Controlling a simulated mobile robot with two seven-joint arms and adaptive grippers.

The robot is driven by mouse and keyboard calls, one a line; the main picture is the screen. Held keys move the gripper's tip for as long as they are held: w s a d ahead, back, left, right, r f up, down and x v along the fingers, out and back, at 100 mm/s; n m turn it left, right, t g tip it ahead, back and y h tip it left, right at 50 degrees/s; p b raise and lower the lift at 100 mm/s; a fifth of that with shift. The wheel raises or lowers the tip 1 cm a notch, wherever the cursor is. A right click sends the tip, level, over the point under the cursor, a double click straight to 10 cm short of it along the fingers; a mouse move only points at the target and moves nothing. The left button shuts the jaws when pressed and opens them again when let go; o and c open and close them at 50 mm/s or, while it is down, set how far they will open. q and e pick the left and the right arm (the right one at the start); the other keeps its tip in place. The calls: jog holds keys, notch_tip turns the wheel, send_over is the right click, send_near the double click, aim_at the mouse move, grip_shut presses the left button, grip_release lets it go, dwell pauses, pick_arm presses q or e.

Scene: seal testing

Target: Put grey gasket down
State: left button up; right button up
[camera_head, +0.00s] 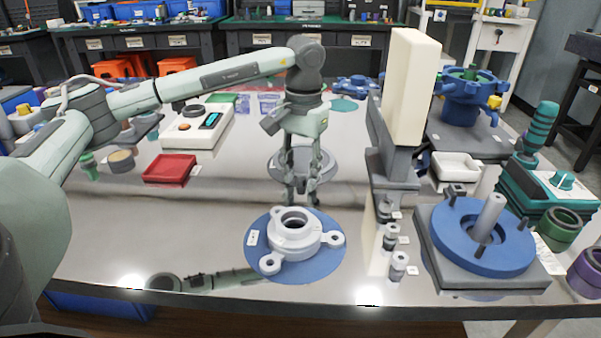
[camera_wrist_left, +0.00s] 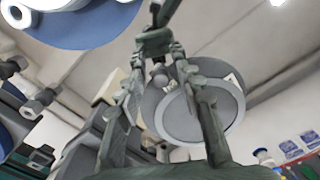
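My left gripper (camera_head: 301,196) points down over the table, just behind the light grey three-lugged housing (camera_head: 294,232) on its round blue mat (camera_head: 263,261). In the left wrist view its fingers (camera_wrist_left: 155,42) converge at the tips. I cannot make out a separate grey gasket. My right gripper is not in view.
A tall cream and grey column (camera_head: 406,90) stands right of the gripper. Further right is a blue round fixture (camera_head: 465,244) with upright pins. A red tray (camera_head: 170,169) and a white device (camera_head: 197,129) lie left. The table's front left is mostly clear.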

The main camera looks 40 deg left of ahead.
pick_arm(q)
jog(key=shift+r, duration=0.4)
notch_tip(320, 180, up, 11)
jog(key=shift+d+r, duration=0.15)
jog(key=shift+d, duration=0.1)
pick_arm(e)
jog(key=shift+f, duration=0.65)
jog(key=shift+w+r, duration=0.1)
